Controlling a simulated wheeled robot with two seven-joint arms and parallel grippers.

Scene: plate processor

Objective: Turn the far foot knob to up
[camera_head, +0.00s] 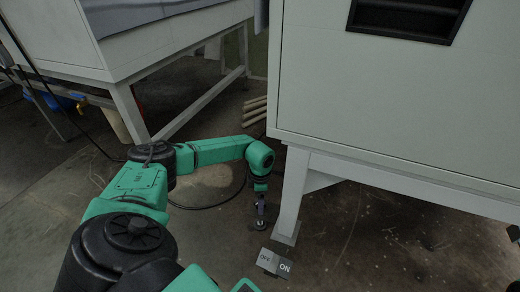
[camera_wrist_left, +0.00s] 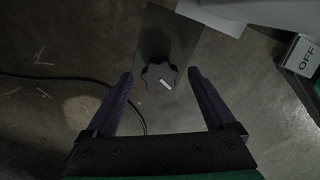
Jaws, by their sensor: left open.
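The far foot knob (camera_wrist_left: 160,76) is a dark lobed knob with a small white mark, on a dark plate (camera_wrist_left: 184,24) on the floor in the left wrist view. My left gripper (camera_wrist_left: 160,76) is open, with one finger on each side of the knob and no visible contact. In the head view my left gripper (camera_head: 260,222) points down beside the machine's leg. The knob is too small and covered to make out there. My right gripper is not in view.
A grey OFF/ON block (camera_head: 273,263) lies on the floor near the white machine's leg (camera_head: 290,205); it also shows in the left wrist view (camera_wrist_left: 300,56). A black cable (camera_wrist_left: 60,77) runs along the floor. A white table (camera_head: 125,60) stands at the left.

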